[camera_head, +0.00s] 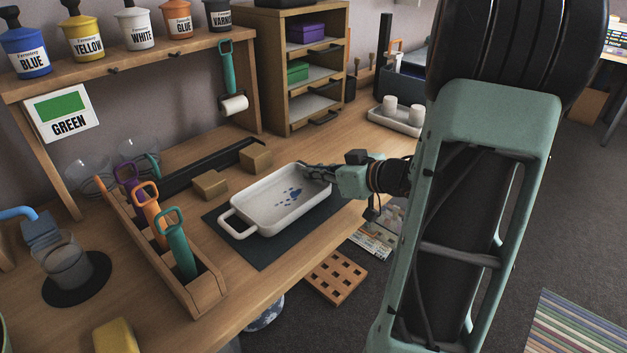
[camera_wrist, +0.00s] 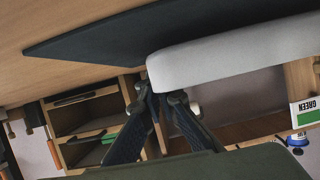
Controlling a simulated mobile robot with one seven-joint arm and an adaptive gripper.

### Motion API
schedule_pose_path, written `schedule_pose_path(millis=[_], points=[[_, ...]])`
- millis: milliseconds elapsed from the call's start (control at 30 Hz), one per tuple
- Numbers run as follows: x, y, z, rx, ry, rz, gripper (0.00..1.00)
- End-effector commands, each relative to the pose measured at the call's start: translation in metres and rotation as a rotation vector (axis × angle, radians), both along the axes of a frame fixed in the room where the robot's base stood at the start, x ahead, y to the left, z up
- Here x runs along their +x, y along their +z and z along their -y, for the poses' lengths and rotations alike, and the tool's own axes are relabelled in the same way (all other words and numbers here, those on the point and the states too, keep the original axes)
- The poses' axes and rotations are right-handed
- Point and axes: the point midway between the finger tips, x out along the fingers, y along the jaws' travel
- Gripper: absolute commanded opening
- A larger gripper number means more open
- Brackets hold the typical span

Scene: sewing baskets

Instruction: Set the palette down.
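The palette (camera_head: 268,222) is a white, shallow rectangular dish with a loop handle at its left end and blue paint blots inside. It lies level over the dark mat (camera_head: 262,252); I cannot tell whether it touches the mat. My gripper (camera_head: 312,170) is at the palette's right end, with its fingers closed together at that end. In the wrist view the two fingertips (camera_wrist: 164,98) meet against the end of the white palette (camera_wrist: 230,58). The exact grip point is partly hidden by the fingers.
Two wooden blocks (camera_head: 210,185) stand behind the palette. A wooden rack (camera_head: 190,292) with several coloured-handled tools stands to the left. A wooden shelf unit (camera_head: 276,114) and white tray (camera_head: 402,126) are at the back. The table's front edge is close to the mat.

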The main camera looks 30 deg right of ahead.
Motion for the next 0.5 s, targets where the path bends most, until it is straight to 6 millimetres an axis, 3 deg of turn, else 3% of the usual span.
schedule_pose_path(millis=[33,400,500], points=[[0.0002,-0.0072,0.0001,0.002,-0.001,0.001,0.00],[0.0001,-0.0089,0.0000,0.001,0.000,0.002,0.00],[0.0000,-0.0087,0.0001,0.000,0.000,0.002,0.11]])
